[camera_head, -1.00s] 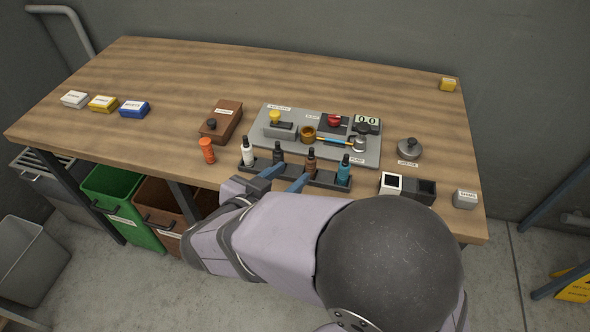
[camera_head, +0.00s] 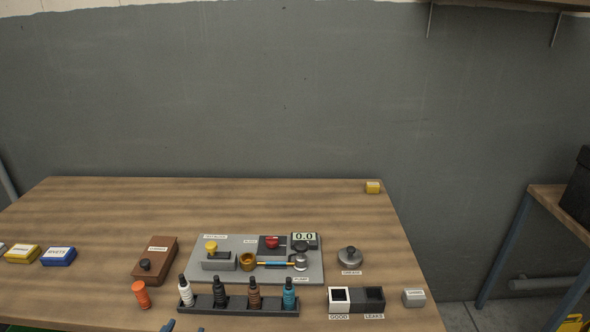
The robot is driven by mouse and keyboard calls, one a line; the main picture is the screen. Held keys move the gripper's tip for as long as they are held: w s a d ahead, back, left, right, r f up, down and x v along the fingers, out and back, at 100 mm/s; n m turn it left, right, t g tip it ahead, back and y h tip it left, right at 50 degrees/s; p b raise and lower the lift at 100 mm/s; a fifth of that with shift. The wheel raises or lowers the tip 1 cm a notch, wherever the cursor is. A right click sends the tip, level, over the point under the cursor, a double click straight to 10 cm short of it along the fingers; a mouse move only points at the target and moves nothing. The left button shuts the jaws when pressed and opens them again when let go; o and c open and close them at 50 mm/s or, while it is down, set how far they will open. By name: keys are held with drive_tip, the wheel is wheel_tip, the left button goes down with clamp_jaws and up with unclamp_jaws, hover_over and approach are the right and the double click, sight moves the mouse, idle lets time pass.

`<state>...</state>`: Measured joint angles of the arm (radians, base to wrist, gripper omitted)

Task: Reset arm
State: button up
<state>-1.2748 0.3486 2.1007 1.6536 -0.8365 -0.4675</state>
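Only the blue fingertips of my gripper (camera_head: 184,328) show, at the bottom edge just in front of the bottle rack (camera_head: 240,310). They look apart, with nothing seen between them; the rest of the arm is out of view. The rack holds a white bottle (camera_head: 186,292), a black bottle (camera_head: 219,293), a brown bottle (camera_head: 254,295) and a blue bottle (camera_head: 289,295), all upright.
On the wooden bench (camera_head: 200,205) are a brown box (camera_head: 157,258), an orange cylinder (camera_head: 141,295), yellow (camera_head: 22,254) and blue (camera_head: 58,256) boxes, a grey lidded pot (camera_head: 350,258), GOOD and LEAKS bins (camera_head: 357,298), a grey block (camera_head: 413,298) and a yellow block (camera_head: 372,187). The back is mostly clear.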

drive_tip(key=s+a+f+n+g+y, duration=0.3)
drive_tip(key=s+a+f+y, duration=0.15)
drive_tip(key=a, duration=0.25)
drive_tip(key=s+f+n+g, duration=0.2)
drive_tip(key=s+n+g, duration=0.1)
drive_tip(key=s, duration=0.4)
drive_tip(key=s+f+n+g, duration=0.2)
drive_tip(key=s+f+g, duration=0.1)
drive_tip(key=s, duration=0.3)
drive_tip(key=s+d+f+n+g+h, duration=0.25)
drive_tip(key=s+d, duration=0.25)
drive_tip(key=d, duration=0.4)
drive_tip(key=w+d+r+m+h+p, duration=0.1)
drive_tip(key=w+d+r+m, duration=0.1)
drive_tip(key=d, duration=1)
drive_tip(key=w+d+r+m+h+p, duration=0.1)
drive_tip(key=w+d+r+m+p, duration=0.1)
drive_tip(key=w+d, duration=0.5)
drive_tip(key=w+d+r+m+h+p, duration=0.2)
drive_tip(key=w+d+r+m, duration=0.2)
drive_tip(key=d, duration=1.2)
drive_tip(key=shift+w+d+r, duration=0.3)
drive_tip(key=shift+d+r, duration=0.05)
drive_tip(key=shift+r, duration=0.4)
drive_tip(key=shift+t, duration=0.25)
